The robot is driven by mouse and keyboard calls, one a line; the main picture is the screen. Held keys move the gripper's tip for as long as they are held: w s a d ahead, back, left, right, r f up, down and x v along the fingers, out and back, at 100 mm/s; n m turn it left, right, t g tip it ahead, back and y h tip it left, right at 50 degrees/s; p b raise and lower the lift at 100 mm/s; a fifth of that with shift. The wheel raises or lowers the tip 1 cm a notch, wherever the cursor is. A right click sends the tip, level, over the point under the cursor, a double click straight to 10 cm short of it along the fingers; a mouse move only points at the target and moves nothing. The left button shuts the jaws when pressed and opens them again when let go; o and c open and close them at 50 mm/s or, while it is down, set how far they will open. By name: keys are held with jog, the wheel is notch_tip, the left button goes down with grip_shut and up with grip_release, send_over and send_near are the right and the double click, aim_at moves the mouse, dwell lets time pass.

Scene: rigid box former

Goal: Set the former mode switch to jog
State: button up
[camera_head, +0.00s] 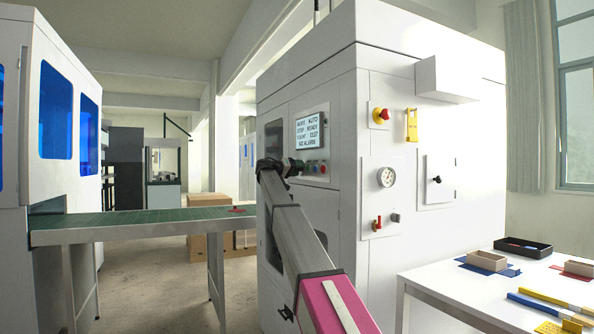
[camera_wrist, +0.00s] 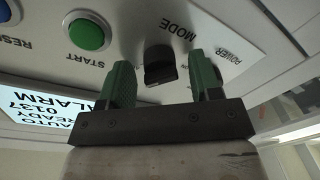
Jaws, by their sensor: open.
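The mode switch (camera_wrist: 160,66) is a black rotary knob on the light control panel, under the label MODE, in the wrist view, which shows the panel upside down. My gripper (camera_wrist: 160,80) is open, with one green finger on each side of the knob and gaps visible between. I cannot tell whether the fingertips reach past the knob's face. In the head view my gripper (camera_head: 279,166) is at the panel below the screen and hides the switch. The screen (camera_head: 309,130) on the white former (camera_head: 350,60) shows mode AUTO and no alarm.
A green START button (camera_wrist: 88,32) and a blue RESET button (camera_wrist: 5,12) sit beside the switch. A red-and-yellow knob (camera_head: 381,115) and a gauge (camera_head: 386,177) are on the right face. A conveyor (camera_head: 150,222) runs left; a white table (camera_head: 440,275) stands right.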

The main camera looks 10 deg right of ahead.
jog(key=c, duration=0.9)
jog(key=shift+n, duration=0.3)
jog(key=n, duration=0.3)
jog(key=shift+n, duration=0.3)
jog(key=n, duration=0.3)
jog(key=shift+g, duration=0.3)
jog(key=n, duration=0.4)
jog(key=shift+w+n, duration=0.1)
jog(key=shift+n, duration=0.2)
jog(key=shift+n+g, duration=0.3)
jog(key=shift+n, duration=1.4)
jog(key=shift+a, duration=0.1)
